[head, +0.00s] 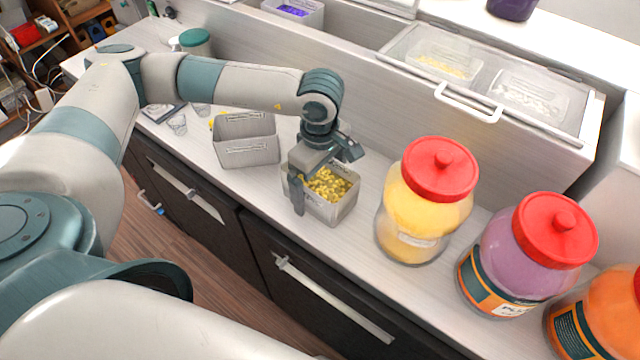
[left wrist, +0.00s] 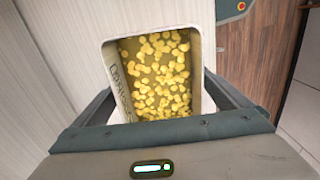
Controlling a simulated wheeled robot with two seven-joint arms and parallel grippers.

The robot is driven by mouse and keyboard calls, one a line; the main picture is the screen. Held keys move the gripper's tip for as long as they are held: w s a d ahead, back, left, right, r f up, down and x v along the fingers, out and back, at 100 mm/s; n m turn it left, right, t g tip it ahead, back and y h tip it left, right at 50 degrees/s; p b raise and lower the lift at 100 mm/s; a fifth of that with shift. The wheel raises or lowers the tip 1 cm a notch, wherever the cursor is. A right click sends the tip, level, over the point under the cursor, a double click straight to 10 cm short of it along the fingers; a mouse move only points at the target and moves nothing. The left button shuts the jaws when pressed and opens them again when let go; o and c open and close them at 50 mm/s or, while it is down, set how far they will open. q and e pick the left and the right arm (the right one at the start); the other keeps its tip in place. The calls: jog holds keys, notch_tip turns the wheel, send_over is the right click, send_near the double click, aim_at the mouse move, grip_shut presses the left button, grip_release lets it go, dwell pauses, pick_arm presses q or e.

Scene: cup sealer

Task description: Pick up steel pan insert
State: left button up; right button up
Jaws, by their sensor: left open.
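A steel pan insert (head: 344,207) filled with yellow pieces stands on the counter in the middle of the head view. It also shows in the left wrist view (left wrist: 108,62), with dark writing on one inner wall. My left gripper (head: 325,176) is open above this pan, its fingers reaching down on either side. In the left wrist view the fingers flank the pan, and I cannot tell whether they touch it. A second steel pan insert (head: 247,153), empty as far as I see, stands to the left. My right gripper is not in view.
Jars with red lids, one yellow (head: 425,205) and one purple (head: 520,250), stand right of the pan, with an orange one (head: 600,315) beyond. Small glasses (head: 178,124) stand at left.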

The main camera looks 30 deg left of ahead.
pick_arm(q)
jog(key=shift+c, duration=0.6)
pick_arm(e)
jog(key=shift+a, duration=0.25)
pick_arm(q)
jog(key=c, duration=1.6)
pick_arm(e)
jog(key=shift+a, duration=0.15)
pick_arm(q)
jog(key=shift+r, duration=0.15)
jog(key=shift+c, duration=0.2)
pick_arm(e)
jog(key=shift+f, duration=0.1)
pick_arm(q)
jog(key=shift+r+b, duration=0.45)
notch_tip(320, 180, up, 9)
jog(key=b, duration=0.3)
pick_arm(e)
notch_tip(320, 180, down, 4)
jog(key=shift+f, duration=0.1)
pick_arm(q)
jog(key=shift+f, duration=0.1)
